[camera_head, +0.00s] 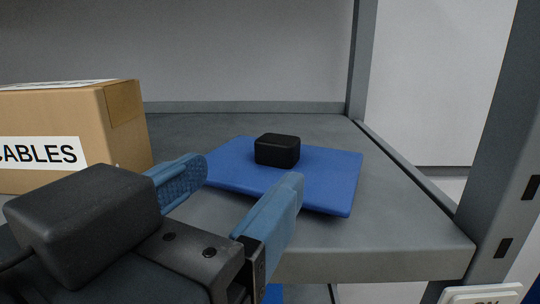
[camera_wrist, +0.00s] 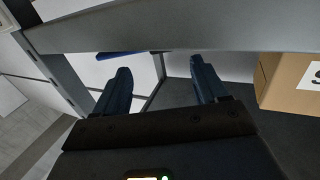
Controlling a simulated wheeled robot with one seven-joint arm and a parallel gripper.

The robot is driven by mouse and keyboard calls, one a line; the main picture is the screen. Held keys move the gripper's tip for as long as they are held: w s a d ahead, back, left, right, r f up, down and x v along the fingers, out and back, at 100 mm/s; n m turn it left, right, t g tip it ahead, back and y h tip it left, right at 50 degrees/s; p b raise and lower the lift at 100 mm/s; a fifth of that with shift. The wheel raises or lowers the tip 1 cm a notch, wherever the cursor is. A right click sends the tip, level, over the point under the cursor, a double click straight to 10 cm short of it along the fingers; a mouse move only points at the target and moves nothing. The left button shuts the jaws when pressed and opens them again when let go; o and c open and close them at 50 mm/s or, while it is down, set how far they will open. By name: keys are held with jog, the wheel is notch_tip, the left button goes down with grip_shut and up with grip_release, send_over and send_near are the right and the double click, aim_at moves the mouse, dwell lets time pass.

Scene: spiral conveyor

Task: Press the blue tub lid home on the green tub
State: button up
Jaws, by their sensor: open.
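The blue lid (camera_head: 325,180), a flat slab with a black block-shaped handle (camera_head: 277,149) on top, sits toward the right of the grey shelf in the head view. No green tub shows in either view; whether anything is under the lid, I cannot tell. My gripper (camera_head: 247,170) is open and empty, its two blue fingers spread at the near side of the lid, with the handle beyond the fingertips. The left finger overlaps the lid's left corner in the picture. My gripper also shows open in the wrist view (camera_wrist: 159,66), with a thin blue sliver (camera_wrist: 117,54) past one finger.
A cardboard box (camera_head: 125,120) labelled CABLES stands on the shelf (camera_head: 410,220) at the left. A grey upright post (camera_head: 500,140) stands at the right. The shelf is bare behind and to the right of the lid. A small blue patch (camera_head: 273,293) shows below the shelf edge.

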aim_at(271, 145)
jog(key=x, duration=0.2)
jog(key=p+x, duration=0.1)
jog(key=x, duration=0.1)
jog(key=p+x, duration=0.1)
jog(key=x, duration=0.1)
jog(key=shift+w+a+r, duration=0.1)
jog(key=shift+r, duration=0.15)
jog(key=shift+w+d+f, duration=0.1)
jog(key=shift+w+d, duration=0.15)
jog(key=shift+w, duration=0.4)
jog(key=c, duration=1.2)
jog(key=v, duration=3.2)
jog(key=shift+b, duration=0.3)
